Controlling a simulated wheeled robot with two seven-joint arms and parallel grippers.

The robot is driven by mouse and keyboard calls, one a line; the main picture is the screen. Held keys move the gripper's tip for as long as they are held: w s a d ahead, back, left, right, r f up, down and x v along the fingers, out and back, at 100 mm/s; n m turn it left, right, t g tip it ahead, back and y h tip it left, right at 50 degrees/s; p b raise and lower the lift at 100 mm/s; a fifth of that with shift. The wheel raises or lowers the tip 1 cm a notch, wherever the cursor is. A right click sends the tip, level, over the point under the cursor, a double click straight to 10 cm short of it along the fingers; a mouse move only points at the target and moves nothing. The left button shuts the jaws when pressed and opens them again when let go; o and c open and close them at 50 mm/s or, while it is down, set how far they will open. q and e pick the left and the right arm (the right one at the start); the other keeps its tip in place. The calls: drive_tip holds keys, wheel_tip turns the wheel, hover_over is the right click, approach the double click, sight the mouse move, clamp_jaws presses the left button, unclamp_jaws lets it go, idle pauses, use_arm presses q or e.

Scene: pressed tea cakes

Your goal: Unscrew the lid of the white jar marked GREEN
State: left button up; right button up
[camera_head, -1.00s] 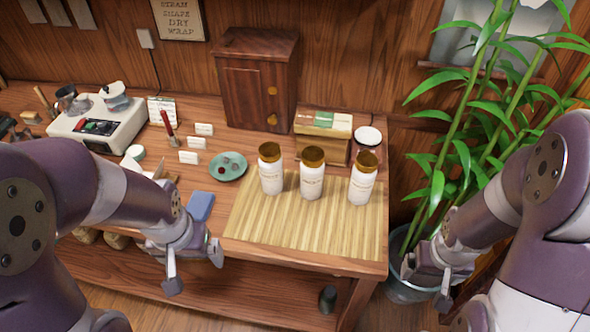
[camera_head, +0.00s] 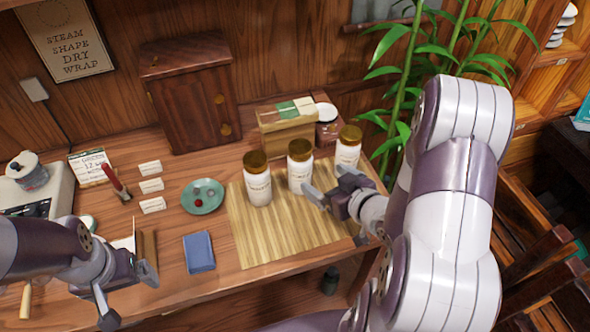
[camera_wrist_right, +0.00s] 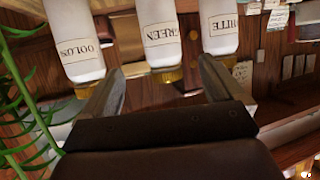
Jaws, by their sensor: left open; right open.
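The white jar marked GREEN (camera_head: 300,176) stands upright as the middle one of three white jars, with its gold lid (camera_head: 300,148) on. It shows inverted in the right wrist view (camera_wrist_right: 163,35), label readable, between my fingers' lines. My right gripper (camera_head: 328,187) is open and empty, just in front and to the right of this jar; contact is not clear. It also shows in the right wrist view (camera_wrist_right: 160,95). My left gripper (camera_head: 128,293) is open and empty at the table's front left, far from the jars.
The jar marked WHITE (camera_head: 257,188) stands left of GREEN, and the OOLONG jar (camera_head: 346,154) stands close on its right. All stand on a bamboo mat (camera_head: 262,235). A green dish (camera_head: 195,208) and blue block (camera_head: 199,253) lie left. A plant (camera_head: 400,85) rises behind right.

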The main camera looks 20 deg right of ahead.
sight(306, 168)
drive_tip(key=x, duration=1.1)
drive_tip(key=shift+w+a+f+p, duration=0.2)
drive_tip(key=shift+p, duration=0.1)
drive_tip(key=shift+s+r, duration=0.1)
drive_tip(key=c, duration=1.3)
